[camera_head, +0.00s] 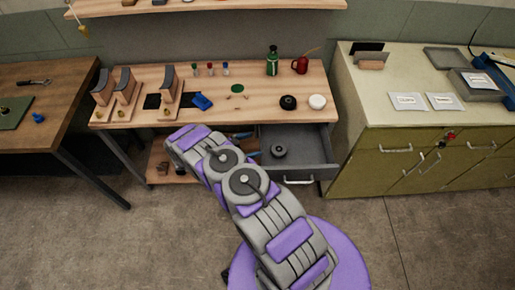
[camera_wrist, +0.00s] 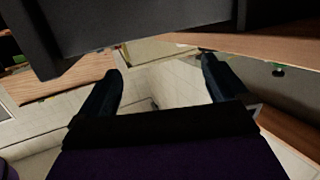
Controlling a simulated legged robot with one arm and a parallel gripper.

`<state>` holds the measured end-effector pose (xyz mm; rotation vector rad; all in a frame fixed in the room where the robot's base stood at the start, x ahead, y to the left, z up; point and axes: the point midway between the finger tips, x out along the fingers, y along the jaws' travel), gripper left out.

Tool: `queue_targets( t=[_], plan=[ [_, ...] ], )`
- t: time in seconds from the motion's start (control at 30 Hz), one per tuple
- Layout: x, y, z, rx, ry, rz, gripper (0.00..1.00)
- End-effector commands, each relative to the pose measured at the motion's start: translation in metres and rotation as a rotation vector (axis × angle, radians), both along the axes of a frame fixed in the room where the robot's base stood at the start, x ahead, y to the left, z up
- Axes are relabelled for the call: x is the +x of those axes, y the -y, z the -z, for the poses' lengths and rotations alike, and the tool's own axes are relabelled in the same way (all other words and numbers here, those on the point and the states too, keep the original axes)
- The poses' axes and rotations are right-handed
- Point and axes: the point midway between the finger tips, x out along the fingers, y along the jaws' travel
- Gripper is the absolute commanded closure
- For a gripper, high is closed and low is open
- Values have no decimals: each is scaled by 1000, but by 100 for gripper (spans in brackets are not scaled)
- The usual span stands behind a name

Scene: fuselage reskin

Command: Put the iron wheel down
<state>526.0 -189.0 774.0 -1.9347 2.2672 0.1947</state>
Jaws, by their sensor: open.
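A dark grey round wheel with a darker centre (camera_head: 279,151), which looks like the iron wheel, lies in the open grey drawer (camera_head: 312,147) under the middle workbench. My gripper (camera_head: 254,144) is at the left side of that drawer, its dark blue fingers partly hidden by my arm. In the wrist view my gripper (camera_wrist: 162,66) has its two fingers wide apart, with nothing between them. A dark grey panel, probably the drawer, crosses the top of the wrist view (camera_wrist: 150,22). The wheel cannot be made out there.
The workbench top (camera_head: 260,115) holds a black roll (camera_head: 288,102), a white roll (camera_head: 317,102), a green bottle (camera_head: 272,61) and a red oil can (camera_head: 301,64). A green cabinet (camera_head: 420,150) stands close right of the drawer. A lower shelf (camera_head: 165,158) is left of my arm.

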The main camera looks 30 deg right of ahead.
Motion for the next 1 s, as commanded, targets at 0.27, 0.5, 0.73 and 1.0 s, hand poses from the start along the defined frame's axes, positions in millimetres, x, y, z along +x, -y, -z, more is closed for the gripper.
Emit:
queue_targets(
  t=[0.27,0.5,0.73,1.0],
  plan=[
    [83,-8,-48,120,139,-198,0],
    [176,-40,-123,308,264,-504,0],
    [222,-93,-203,486,306,-793,0],
    [217,-166,-289,691,251,-1106,0]
  ],
)
